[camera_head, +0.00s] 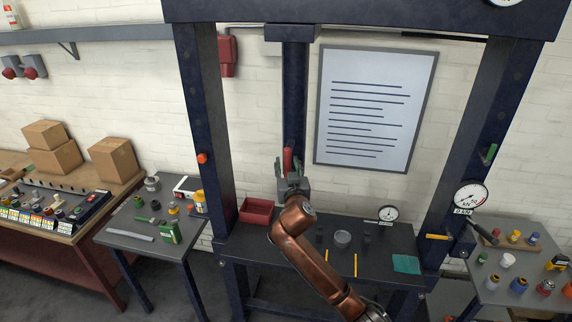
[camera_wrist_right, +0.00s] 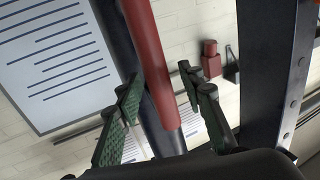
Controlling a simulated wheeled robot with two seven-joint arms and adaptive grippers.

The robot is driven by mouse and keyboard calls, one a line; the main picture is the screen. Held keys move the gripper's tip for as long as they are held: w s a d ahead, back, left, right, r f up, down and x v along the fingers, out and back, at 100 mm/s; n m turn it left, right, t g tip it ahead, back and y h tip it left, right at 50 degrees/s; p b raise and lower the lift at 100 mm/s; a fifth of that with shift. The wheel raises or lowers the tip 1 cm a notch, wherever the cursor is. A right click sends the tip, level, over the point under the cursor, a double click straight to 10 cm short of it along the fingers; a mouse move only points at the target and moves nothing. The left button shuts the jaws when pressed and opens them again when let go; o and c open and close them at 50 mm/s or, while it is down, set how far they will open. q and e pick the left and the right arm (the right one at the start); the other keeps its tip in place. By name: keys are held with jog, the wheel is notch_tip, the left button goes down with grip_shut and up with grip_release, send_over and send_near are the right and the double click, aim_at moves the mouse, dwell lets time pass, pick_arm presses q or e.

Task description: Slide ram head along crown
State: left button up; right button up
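The crown (camera_head: 350,14) is the dark blue beam across the top of a press frame. The ram head (camera_head: 294,90) is a dark blue column hanging below it, left of the frame's middle. A red handle (camera_head: 288,160) stands upright at its lower end. My right gripper (camera_head: 290,165) is at this handle. In the right wrist view the red handle (camera_wrist_right: 152,50) runs between the green-padded fingers of my right gripper (camera_wrist_right: 160,75). The fingers are apart, with gaps visible beside the handle. The ram head's lowest part is partly hidden by my gripper. My left gripper is not in view.
The press table (camera_head: 285,262) below carries a red tray (camera_head: 257,210), a small gauge (camera_head: 388,213) and a teal cloth (camera_head: 406,264). Dark uprights (camera_head: 203,120) bound the opening on both sides. A framed chart (camera_head: 375,105) hangs behind. The opening right of the column is clear.

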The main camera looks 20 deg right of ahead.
jog(key=shift+p+v, duration=0.3)
jog(key=shift+v, duration=0.7)
jog(key=shift+d, duration=0.1)
jog(key=p+v, duration=0.2)
jog(key=v, duration=0.4)
